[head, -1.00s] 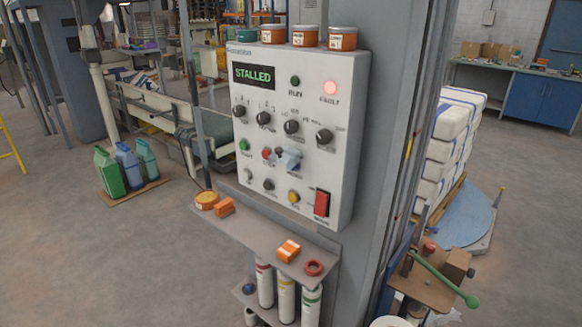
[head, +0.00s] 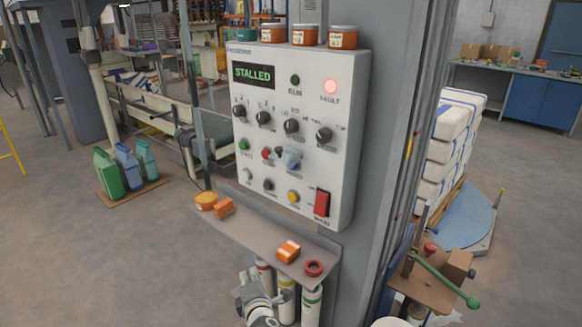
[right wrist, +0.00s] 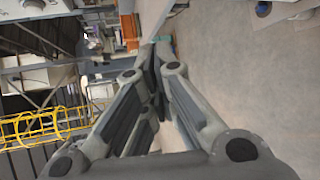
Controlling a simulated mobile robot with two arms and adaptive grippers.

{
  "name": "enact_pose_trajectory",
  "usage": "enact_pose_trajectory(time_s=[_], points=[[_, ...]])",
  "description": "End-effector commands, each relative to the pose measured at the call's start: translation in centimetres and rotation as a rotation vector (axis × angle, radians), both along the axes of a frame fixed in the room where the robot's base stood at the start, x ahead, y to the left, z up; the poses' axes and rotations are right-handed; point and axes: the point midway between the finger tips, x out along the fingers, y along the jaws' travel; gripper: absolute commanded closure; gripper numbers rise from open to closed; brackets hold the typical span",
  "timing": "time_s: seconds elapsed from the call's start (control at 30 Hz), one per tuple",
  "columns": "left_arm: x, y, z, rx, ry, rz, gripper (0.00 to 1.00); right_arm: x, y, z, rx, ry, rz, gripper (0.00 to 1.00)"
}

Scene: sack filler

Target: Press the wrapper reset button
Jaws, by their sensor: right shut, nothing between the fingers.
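The white control panel (head: 340,100) on the grey column reads "STALLED" on its display (head: 254,75), and its red FAULT lamp (head: 330,87) is lit. Its lower rows hold a green button (head: 243,144), a red button (head: 266,153), a blue control with a clear cover (head: 292,158), a yellow button (head: 293,196) and a red rocker switch (head: 322,203). The small labels are too blurred to tell which is the wrapper reset. My right gripper (head: 258,296) is below the shelf, apart from the panel. In the right wrist view its fingers (right wrist: 157,60) are shut and empty. My left gripper is out of view.
A narrow shelf (head: 245,235) juts out under the panel, with orange boxes and a red ring (head: 313,268) on it. Tubes (head: 311,303) hang below. Orange jars (head: 306,36) stand on top of the panel. A green-handled lever (head: 440,280) is at right.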

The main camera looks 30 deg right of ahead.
Motion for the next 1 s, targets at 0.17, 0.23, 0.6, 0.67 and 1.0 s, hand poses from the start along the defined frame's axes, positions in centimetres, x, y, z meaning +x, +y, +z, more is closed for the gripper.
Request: enact_pose_trajectory(time_s=[0.17, 0.23, 0.6, 0.67, 1.0], points=[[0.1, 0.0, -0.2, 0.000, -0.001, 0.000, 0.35, 2.3, -1.2, 10.8, -0.204, -0.154, -0.031, 1.00], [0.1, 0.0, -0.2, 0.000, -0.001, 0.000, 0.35, 2.5, -1.7, 14.7, -0.279, -0.208, -0.056, 1.00], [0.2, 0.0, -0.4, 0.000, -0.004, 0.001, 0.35, 1.2, -3.5, 26.5, -0.504, -0.350, -0.172, 1.00], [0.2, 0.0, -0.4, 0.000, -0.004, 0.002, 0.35, 1.1, -3.6, 26.9, -0.514, -0.355, -0.177, 1.00], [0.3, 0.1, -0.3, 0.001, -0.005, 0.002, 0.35, 1.1, -3.6, 27.0, -0.515, -0.356, -0.179, 1.00]])
